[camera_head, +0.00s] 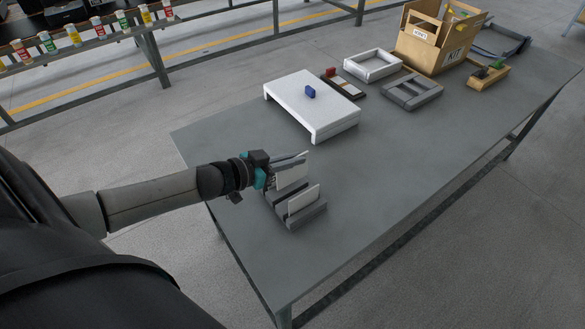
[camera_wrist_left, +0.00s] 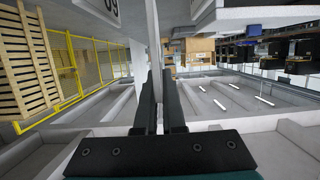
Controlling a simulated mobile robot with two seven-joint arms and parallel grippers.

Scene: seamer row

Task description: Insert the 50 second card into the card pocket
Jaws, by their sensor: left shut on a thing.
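My left gripper (camera_head: 272,166) is shut on a pale card (camera_head: 292,173), held upright just above the back of a grey slotted block (camera_head: 311,217). I cannot tell whether the held card touches the block. A second pale card (camera_head: 304,199) stands tilted in the front of the block. In the left wrist view my gripper (camera_wrist_left: 160,85) has the held card (camera_wrist_left: 154,38) edge-on between its fingers. A white face at the top left there carries dark digits, partly cut off. Which part is the card pocket is not clear. My right gripper is not in view.
A white raised platform (camera_head: 323,105) with a small blue piece (camera_head: 310,91) stands behind the block. Farther back are a white frame (camera_head: 373,66), a grey tray (camera_head: 412,91) and a wooden KIT box (camera_head: 434,41). The tabletop (camera_head: 400,150) right of the block is clear.

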